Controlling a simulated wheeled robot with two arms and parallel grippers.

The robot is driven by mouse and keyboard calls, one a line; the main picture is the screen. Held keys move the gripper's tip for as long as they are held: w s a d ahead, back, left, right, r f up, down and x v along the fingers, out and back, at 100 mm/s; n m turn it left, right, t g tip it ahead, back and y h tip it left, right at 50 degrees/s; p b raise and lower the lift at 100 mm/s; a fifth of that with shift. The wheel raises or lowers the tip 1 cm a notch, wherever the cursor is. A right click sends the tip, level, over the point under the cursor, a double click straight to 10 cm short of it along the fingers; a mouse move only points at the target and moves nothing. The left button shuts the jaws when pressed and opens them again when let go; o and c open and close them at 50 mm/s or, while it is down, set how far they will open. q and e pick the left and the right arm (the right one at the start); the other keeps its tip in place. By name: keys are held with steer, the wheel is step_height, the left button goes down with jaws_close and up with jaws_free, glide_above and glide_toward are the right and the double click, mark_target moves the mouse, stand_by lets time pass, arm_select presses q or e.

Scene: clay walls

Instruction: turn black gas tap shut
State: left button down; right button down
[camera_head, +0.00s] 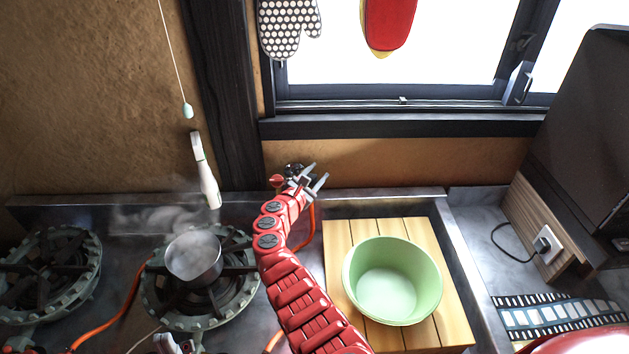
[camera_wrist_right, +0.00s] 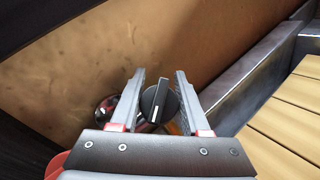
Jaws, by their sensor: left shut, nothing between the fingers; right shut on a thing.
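The black gas tap (camera_wrist_right: 160,100) is a round black knob with a raised grip and a pale line, which runs nearly upright in the right wrist view. It sits low by the clay wall, and a small dark part of it (camera_head: 293,169) shows in the head view behind my gripper. My right gripper (camera_head: 316,183) is at the tap, with its fingers (camera_wrist_right: 158,88) on either side of the knob, shut on it. My left gripper (camera_head: 176,344) is low at the bottom edge of the head view, partly cut off, shut and empty.
A steaming pot (camera_head: 194,257) stands on a gas burner (camera_head: 240,283); another burner (camera_head: 48,275) is at left. Orange hoses (camera_head: 115,320) run across the counter. A green bowl (camera_head: 392,281) stands on a wooden board (camera_head: 452,318) right of my right arm.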

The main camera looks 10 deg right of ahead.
steer(key=m+g+b, duration=0.1)
steer(key=b, duration=0.1)
steer(key=m+g+h+b, duration=0.1)
steer(key=m+b, duration=0.1)
steer(key=m+g+b, duration=0.2)
steer(key=b, duration=0.1)
steer(key=shift+s+d+f+h, duration=0.15)
steer(key=shift+s+f+h, duration=0.05)
steer(key=shift+s+h, duration=0.1)
steer(key=shift+c, duration=2)
jaws_free()
